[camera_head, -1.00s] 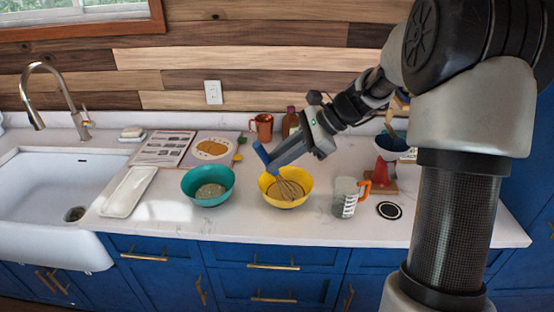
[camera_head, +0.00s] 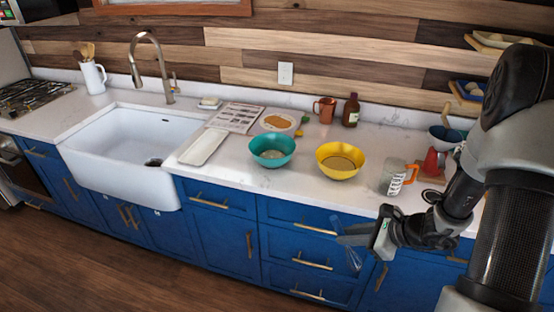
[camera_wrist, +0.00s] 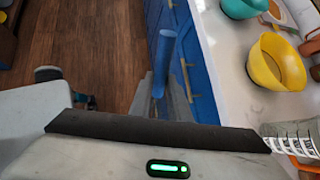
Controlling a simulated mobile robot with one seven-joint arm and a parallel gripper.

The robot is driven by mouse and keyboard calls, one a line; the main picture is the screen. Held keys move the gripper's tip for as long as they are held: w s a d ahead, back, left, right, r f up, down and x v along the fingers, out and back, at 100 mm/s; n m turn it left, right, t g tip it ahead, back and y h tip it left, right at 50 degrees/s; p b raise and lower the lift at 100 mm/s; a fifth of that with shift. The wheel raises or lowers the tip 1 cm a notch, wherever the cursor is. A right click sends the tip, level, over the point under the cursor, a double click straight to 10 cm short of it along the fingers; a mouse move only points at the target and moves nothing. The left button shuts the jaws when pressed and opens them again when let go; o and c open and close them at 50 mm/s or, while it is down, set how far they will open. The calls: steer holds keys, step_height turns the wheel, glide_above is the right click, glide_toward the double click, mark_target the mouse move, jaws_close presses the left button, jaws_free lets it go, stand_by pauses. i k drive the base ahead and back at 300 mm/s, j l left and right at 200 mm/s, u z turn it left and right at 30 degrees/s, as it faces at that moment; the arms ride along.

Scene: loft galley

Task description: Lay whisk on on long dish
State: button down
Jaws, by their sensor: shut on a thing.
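The whisk has a blue handle, seen in the wrist view (camera_wrist: 163,60). In the head view its faint wires (camera_head: 352,258) hang in front of the blue drawers. My gripper (camera_head: 358,233) is shut on the whisk, in front of the counter and below its top edge at the right. The fingers are partly hard to tell from the whisk in both views. The long dish (camera_head: 204,147) is a white, narrow, empty tray lying on the counter right of the sink, well to the left of my gripper.
A teal bowl (camera_head: 272,152) and a yellow bowl (camera_head: 340,161) stand on the counter between the dish and my gripper. A measuring cup (camera_head: 396,177) with an orange handle stands right of them. The sink (camera_head: 130,155) lies left of the dish. Open floor lies in front.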

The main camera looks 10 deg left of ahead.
mark_target(205, 156)
steer(key=i+j, duration=0.1)
steer(key=j, duration=0.3)
steer(key=i+j, duration=0.1)
steer(key=j, duration=0.35)
steer(key=i+j, duration=0.1)
steer(key=j, duration=0.3)
steer(key=i+j+u, duration=0.1)
steer(key=j, duration=0.3)
steer(key=i+j, duration=0.15)
steer(key=j, duration=0.3)
steer(key=i+j, duration=0.1)
steer(key=j, duration=0.3)
steer(key=i+j, duration=0.15)
steer(key=j, duration=0.25)
steer(key=i+j, duration=0.1)
steer(key=j, duration=0.3)
steer(key=i, duration=0.5)
steer(key=j+u, duration=0.05)
